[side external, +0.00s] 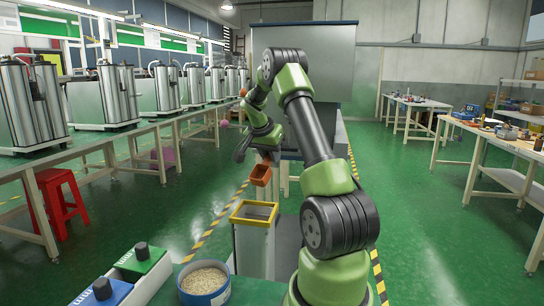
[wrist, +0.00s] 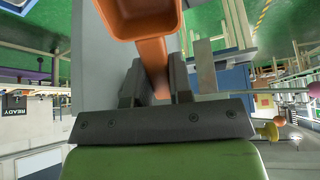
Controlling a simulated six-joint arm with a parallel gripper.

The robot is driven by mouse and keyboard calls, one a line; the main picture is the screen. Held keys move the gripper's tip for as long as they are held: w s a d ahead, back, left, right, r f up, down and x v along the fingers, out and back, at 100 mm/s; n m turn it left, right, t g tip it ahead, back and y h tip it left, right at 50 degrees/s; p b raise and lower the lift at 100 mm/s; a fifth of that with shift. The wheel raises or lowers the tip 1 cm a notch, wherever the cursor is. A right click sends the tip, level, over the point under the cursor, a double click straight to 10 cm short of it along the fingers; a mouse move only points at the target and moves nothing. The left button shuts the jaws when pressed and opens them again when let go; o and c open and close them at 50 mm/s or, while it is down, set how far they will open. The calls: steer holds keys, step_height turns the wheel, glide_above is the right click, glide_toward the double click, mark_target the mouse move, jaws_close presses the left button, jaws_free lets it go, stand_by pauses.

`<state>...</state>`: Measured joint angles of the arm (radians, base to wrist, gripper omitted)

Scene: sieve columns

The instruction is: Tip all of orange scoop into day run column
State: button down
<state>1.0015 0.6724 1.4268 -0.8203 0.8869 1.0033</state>
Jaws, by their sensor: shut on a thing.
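My gripper (wrist: 155,88) is shut on the handle of the orange scoop (wrist: 157,55). In the side external view the scoop (side external: 260,176) hangs tilted under my gripper (side external: 264,157), above and behind the yellow-rimmed open column (side external: 242,220). The scoop appears apart from that rim. In the wrist view part of the scoop's bowl shows at the top edge, and I see no grains in the visible part. The rest of its inside is cut off. I cannot read a label naming the day run column.
A blue tub of pale grains (side external: 206,297) stands at the front. Left of it are a green-topped box (side external: 126,267) and a blue-topped box (side external: 116,293), each with a black knob. A red stool (side external: 62,196) stands by the left benches. Open green floor lies around.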

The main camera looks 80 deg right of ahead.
steer(key=shift+w+d+y, duration=0.1)
steer(key=shift+d+y, duration=0.2)
steer(key=shift+y, duration=0.2)
steer(key=y, duration=0.1)
steer(key=t+y, duration=0.1)
steer(key=y, duration=0.2)
steer(key=shift+d+f+t+y, duration=0.3)
steer(key=shift+d+t, duration=0.1)
steer(key=w+a+r+n, duration=0.1)
steer(key=w+a+n, duration=0.55)
steer(key=a, duration=0.25)
steer(key=w+a+n, duration=0.5)
steer(key=w+a, duration=0.3)
steer(key=a, duration=0.2)
steer(key=s+a+n, duration=0.2)
steer(key=a+n, duration=0.8)
steer(key=a, duration=1.1)
steer(key=shift+a, duration=0.25)
